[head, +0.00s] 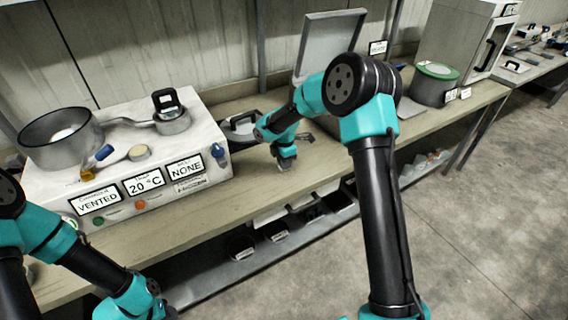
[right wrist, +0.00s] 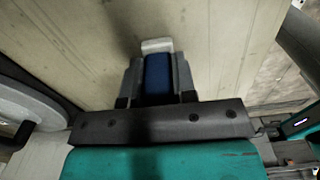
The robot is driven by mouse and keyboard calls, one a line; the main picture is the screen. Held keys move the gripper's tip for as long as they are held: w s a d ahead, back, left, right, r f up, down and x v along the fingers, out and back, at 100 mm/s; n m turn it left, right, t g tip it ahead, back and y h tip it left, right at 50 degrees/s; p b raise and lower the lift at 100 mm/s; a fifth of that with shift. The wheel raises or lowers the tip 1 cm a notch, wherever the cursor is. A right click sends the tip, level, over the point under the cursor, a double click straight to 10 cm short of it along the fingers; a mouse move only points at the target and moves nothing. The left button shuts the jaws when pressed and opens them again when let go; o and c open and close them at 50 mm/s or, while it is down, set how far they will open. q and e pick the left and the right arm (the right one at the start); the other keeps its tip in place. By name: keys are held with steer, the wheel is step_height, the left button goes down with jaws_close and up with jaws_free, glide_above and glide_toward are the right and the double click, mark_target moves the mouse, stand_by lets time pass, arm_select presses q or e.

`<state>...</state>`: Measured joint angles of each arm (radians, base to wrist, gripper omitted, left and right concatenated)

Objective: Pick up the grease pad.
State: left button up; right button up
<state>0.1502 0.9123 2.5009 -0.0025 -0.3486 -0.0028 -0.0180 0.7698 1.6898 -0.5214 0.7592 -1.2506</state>
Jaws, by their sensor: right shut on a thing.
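The grease pad (right wrist: 157,46) shows in the right wrist view as a blue block with a whitish end. My right gripper (right wrist: 158,82) is shut on its blue part, with a dark finger on each side. The whitish end sticks out past the fingertips, over the wooden bench top. In the head view my right gripper (head: 286,163) is low over the bench, right of the white machine; the pad is too small or hidden to make out there. My left arm is at the lower left of the head view, and its fingers cannot be made out.
The white machine (head: 118,172) carries a grey pot (head: 60,137), a gauge and labels reading VENTED, 20 °C and NONE. A round grey thing with a black handle (head: 240,122) lies behind my right gripper. A green-topped drum (head: 436,72) stands further right. The bench front (head: 235,197) is clear.

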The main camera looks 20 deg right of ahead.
steer(key=shift+c, duration=1.2)
steer(key=shift+r, duration=0.85)
step_height(320, 180, up, 2)
steer(key=s+a, duration=0.2)
steer(key=s, duration=0.3)
steer(key=s+a+r, duration=0.1)
steer(key=s+a, duration=0.1)
steer(key=s, duration=0.3)
steer(key=s+a, duration=0.2)
steer(key=s, duration=0.3)
steer(key=shift+a+r, duration=0.1)
steer(key=shift+r, duration=0.05)
steer(key=shift+w, duration=0.1)
